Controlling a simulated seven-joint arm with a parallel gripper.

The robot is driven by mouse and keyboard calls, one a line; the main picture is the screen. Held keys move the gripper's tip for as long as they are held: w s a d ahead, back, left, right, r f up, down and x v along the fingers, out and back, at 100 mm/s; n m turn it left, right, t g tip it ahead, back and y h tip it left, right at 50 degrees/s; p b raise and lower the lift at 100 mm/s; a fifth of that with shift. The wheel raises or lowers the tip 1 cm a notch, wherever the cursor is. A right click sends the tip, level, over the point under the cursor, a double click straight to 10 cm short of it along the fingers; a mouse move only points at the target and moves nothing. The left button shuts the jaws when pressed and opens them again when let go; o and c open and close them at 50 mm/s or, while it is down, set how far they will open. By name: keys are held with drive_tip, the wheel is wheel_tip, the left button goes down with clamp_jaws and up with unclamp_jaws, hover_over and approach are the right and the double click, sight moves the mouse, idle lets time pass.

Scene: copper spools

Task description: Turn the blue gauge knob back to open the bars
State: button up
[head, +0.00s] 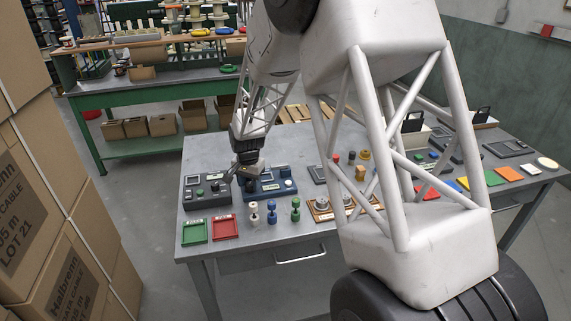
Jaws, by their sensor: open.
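The blue gauge (268,188) is a blue box on the grey metal table, left of the table's middle. It has a small display and small round parts on its top. My gripper (246,172) is above the left part of this box, pointing down, with its fingers apart. The gripper covers part of the box's top, so I cannot tell which round part is the knob or whether the fingers touch it. The bars are too small to make out.
A dark grey gauge box (207,197) stands close on the left. In front are a green tray (195,231), a red tray (224,226) and small white, blue and green spools. My arm hides the table's middle. Stacked cartons (60,215) stand at the far left.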

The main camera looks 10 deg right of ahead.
wheel_tip(320, 180, up, 7)
drive_tip(key=shift+r, duration=0.1)
drive_tip(key=s+d+r+n, duration=0.1)
drive_tip(key=s+d+r, duration=0.2)
drive_tip(key=s+r, duration=0.4)
drive_tip(key=s+d+r+n+t, duration=0.1)
drive_tip(key=s+d+r, duration=0.3)
drive_tip(key=s, duration=1.1)
drive_tip(key=shift+r+n, duration=0.7)
drive_tip(key=shift+r, duration=0.95)
drive_tip(key=n+g, duration=0.3)
drive_tip(key=g, duration=0.3)
approach(250, 184)
drive_tip(key=f, duration=0.2)
drive_tip(key=shift+s+a+r, duration=0.2)
drive_tip(key=shift+s, duration=0.1)
